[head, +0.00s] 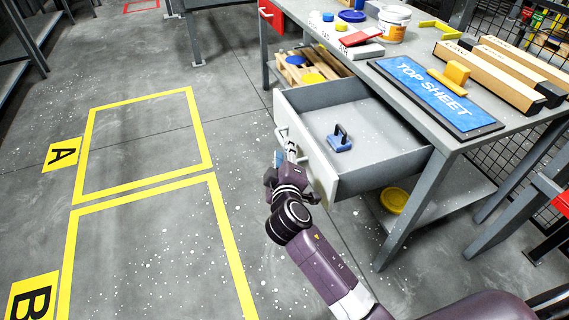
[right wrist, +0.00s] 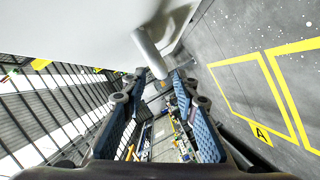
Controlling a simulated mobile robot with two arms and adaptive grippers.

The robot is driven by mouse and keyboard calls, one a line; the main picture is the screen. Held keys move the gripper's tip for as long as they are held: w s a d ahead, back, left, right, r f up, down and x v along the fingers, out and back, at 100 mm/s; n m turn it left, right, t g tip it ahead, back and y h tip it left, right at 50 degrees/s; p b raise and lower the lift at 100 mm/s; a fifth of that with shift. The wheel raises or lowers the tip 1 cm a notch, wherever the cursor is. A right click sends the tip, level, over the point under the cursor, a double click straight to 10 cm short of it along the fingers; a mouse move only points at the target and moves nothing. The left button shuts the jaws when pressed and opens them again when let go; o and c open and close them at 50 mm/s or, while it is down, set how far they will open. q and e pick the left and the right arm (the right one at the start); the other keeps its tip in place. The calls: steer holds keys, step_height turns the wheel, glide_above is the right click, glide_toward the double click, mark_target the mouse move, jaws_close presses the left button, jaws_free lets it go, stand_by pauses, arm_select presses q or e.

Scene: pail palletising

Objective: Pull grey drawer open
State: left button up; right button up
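The grey drawer (head: 378,163) stands pulled out from under the workbench, with its inside visible in the head view. A blue object with a black handle (head: 340,139) lies in it. The drawer's pale bar handle (head: 284,134) is on its front face; it also shows at the top of the right wrist view (right wrist: 150,52). My right gripper (head: 277,168) is beside the drawer front, at the near end of the handle. In the wrist view its blue-padded fingers (right wrist: 157,95) are apart, with the handle's end close to the fingertips. My left gripper is not in view.
The workbench (head: 420,62) carries a blue TOP SHEET board (head: 430,90), long boxes and a white pail (head: 393,24). A yellow lid (head: 394,200) shows below the drawer. Yellow-outlined floor areas A (head: 145,140) and B (head: 150,255) are empty, left of the bench.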

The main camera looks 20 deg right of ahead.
steer(key=v, duration=0.8)
